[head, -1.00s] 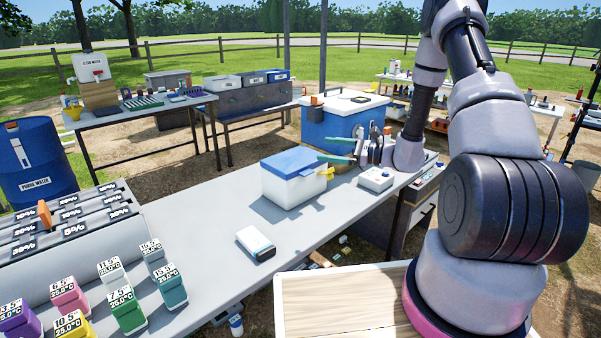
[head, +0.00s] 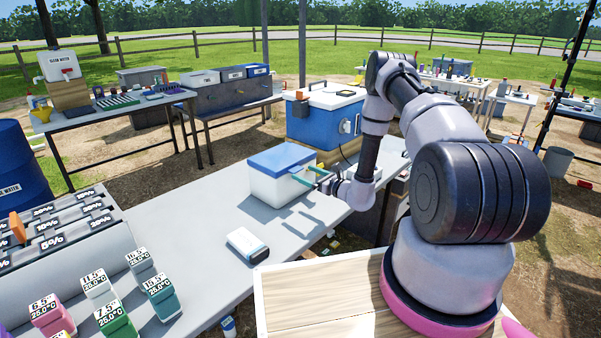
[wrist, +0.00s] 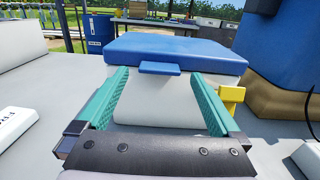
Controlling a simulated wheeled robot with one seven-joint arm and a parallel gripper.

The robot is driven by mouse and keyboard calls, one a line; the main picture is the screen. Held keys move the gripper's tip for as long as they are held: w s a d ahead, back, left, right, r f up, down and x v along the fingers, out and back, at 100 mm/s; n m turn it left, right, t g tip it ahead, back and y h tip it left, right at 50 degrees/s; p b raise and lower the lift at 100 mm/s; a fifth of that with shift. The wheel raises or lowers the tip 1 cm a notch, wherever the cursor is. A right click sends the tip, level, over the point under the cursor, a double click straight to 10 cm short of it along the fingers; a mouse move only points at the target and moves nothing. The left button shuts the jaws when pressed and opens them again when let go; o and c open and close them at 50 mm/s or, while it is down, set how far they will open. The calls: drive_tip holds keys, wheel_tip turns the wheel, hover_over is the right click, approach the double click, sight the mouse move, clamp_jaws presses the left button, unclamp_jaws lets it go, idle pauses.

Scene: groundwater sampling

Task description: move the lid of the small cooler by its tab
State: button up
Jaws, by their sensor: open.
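The small cooler (head: 270,188) has a white body and a blue lid (head: 286,158), and stands on the grey table. The lid looks closed on the body. In the wrist view the blue lid (wrist: 180,48) fills the upper middle, and its blue tab (wrist: 160,68) sticks out from the front edge towards me. My gripper (head: 310,174) is open at the cooler's right side in the head view. In the wrist view its two green fingers (wrist: 163,102) stand wide apart, one on each side of the tab, with nothing between them gripped. The tab is hidden in the head view.
A yellow part (wrist: 231,96) juts from the cooler's right side in the wrist view. A larger blue cooler (head: 325,120) stands behind. A white device (head: 248,244) lies on the table in front. The table (head: 205,218) is clear left of the cooler.

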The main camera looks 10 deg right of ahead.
drive_tip(key=shift+x, duration=1.45)
clamp_jaws()
drive_tip(key=shift+r, duration=0.15)
